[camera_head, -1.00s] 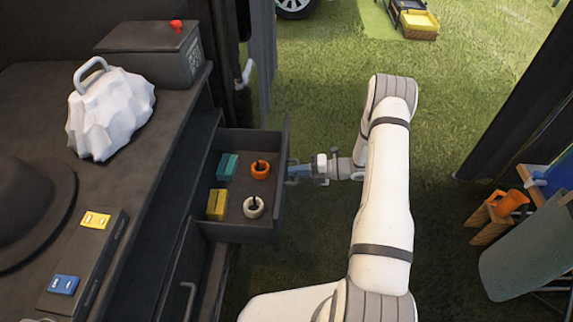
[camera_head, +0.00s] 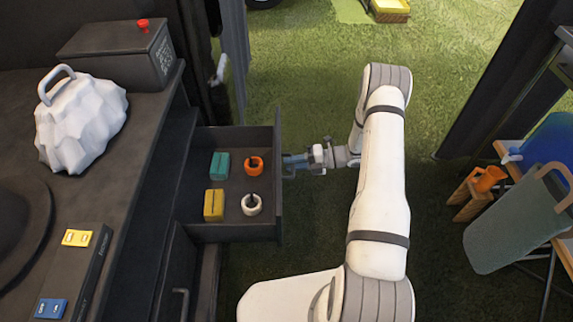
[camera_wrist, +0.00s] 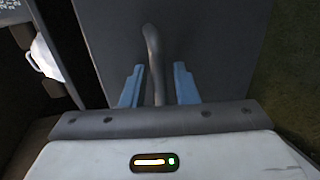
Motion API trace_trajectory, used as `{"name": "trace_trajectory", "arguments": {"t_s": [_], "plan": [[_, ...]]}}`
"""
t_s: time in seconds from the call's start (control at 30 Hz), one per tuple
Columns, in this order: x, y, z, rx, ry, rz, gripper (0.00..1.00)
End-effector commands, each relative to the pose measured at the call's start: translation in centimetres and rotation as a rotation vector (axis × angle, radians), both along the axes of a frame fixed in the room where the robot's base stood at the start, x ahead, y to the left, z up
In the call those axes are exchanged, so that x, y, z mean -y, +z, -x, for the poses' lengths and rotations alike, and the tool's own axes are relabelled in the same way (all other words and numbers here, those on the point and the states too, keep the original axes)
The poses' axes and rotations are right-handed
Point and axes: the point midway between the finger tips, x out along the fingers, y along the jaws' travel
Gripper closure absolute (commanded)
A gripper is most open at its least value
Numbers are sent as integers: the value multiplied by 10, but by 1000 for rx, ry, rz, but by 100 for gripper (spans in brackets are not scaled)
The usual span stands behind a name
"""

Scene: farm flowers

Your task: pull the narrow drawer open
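The narrow drawer (camera_head: 232,234) stands pulled out of the dark cabinet, its inside in plain view in the head view. Its grey front also fills much of the wrist view (camera_wrist: 225,45). A curved bar handle (camera_wrist: 154,60) sticks out from that front. My gripper (camera_head: 290,161) is at the outer face of the drawer front. In the wrist view its two blue fingers (camera_wrist: 159,82) stand on either side of the handle, with a visible gap on each side. The fingers look open around the handle. The head view does not show the handle clearly.
The drawer holds a teal block (camera_head: 219,165), a yellow block (camera_head: 213,204), an orange ring (camera_head: 254,165) and a white ring (camera_head: 251,204). A white lumpy object (camera_head: 80,125) sits on the countertop.

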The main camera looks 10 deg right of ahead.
Motion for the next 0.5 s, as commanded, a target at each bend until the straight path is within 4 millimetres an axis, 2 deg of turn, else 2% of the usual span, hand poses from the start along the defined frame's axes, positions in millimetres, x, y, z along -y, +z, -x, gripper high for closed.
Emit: {"name": "trace_trajectory", "arguments": {"t_s": [0.27, 0.37, 0.5], "plan": [[0, 0, 2, -3, 2, -3, 70], [9, 3, 2, -3, 0, -3, 70], [32, 8, 5, -2, -2, -2, 70]]}}
